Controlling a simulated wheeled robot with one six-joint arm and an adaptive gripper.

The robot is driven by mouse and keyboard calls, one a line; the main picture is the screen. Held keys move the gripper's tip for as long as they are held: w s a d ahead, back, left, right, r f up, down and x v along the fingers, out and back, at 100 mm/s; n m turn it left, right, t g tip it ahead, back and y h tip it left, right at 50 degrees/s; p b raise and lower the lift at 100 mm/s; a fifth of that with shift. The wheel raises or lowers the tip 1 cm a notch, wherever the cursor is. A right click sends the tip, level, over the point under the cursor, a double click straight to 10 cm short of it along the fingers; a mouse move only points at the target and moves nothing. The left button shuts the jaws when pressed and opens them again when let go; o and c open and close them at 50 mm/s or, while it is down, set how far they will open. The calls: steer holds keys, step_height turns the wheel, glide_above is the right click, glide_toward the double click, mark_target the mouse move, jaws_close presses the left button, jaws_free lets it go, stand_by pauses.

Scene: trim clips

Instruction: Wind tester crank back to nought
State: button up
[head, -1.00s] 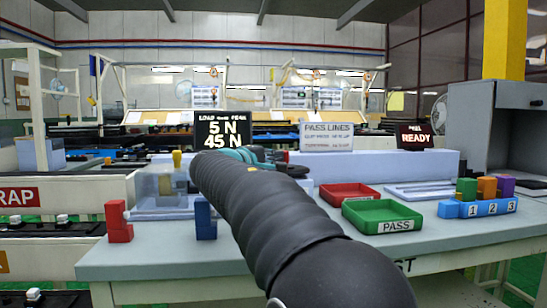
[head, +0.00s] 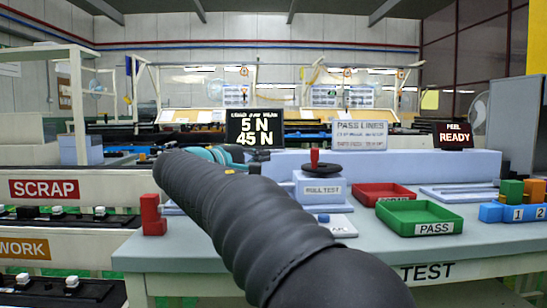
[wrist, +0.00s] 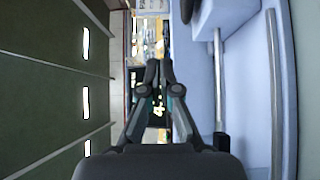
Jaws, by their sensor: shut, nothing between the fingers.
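The pull tester is a long pale blue body (head: 440,163) on the grey bench. Its block (head: 323,190), marked PULL TEST, carries a dark disc with an upright red knob (head: 314,158), apparently the crank. The load display (head: 255,128) reads 5 N over 45 N. In the head view my arm crosses in front of the tester's left part, and my fingertips are hidden behind it. In the wrist view my gripper (wrist: 159,70) is shut and empty, apart from the red knob. The tester body and metal rails (wrist: 276,95) run along the right there.
A red tray (head: 385,193) and green PASS tray (head: 420,218) stand right of the block. A red block (head: 152,215) stands at the bench's left edge. Blue numbered holder (head: 510,212) is far right. SCRAP (head: 45,188) and WORK bins are left. A READY screen (head: 453,136) stands behind.

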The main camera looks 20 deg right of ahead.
steer(key=o, duration=0.4)
steer(key=shift+s, duration=0.1)
steer(key=o, duration=0.4)
steer(key=d+g, duration=0.1)
steer(key=d, duration=0.2)
steer(key=s+d+f+m+b, duration=0.1)
steer(key=d, duration=0.2)
steer(key=s+d+m+g+h+b, duration=0.1)
steer(key=d, duration=0.2)
steer(key=shift+f+g, duration=0.3)
steer(key=shift+o, duration=0.2)
steer(key=s+d+r+n+t+b, duration=0.1)
steer(key=s+d+n+b, duration=0.2)
steer(key=d, duration=0.8)
steer(key=s+d+r+n+t+h+b, duration=0.15)
steer(key=s+d, duration=0.35)
steer(key=d, duration=0.6)
steer(key=s+d+r+n+t+y+b, duration=0.15)
steer(key=s+d+b, duration=0.25)
steer(key=d, duration=0.8)
steer(key=n+t+y, duration=0.7)
steer(key=n+y, duration=1.6)
steer(key=n, duration=0.7)
glide_toward(314, 153)
steer(key=x, duration=0.7)
steer(key=d+x, duration=0.1)
steer(key=x, duration=0.3)
steer(key=shift+w+f, duration=0.1)
steer(key=shift+w, duration=0.15)
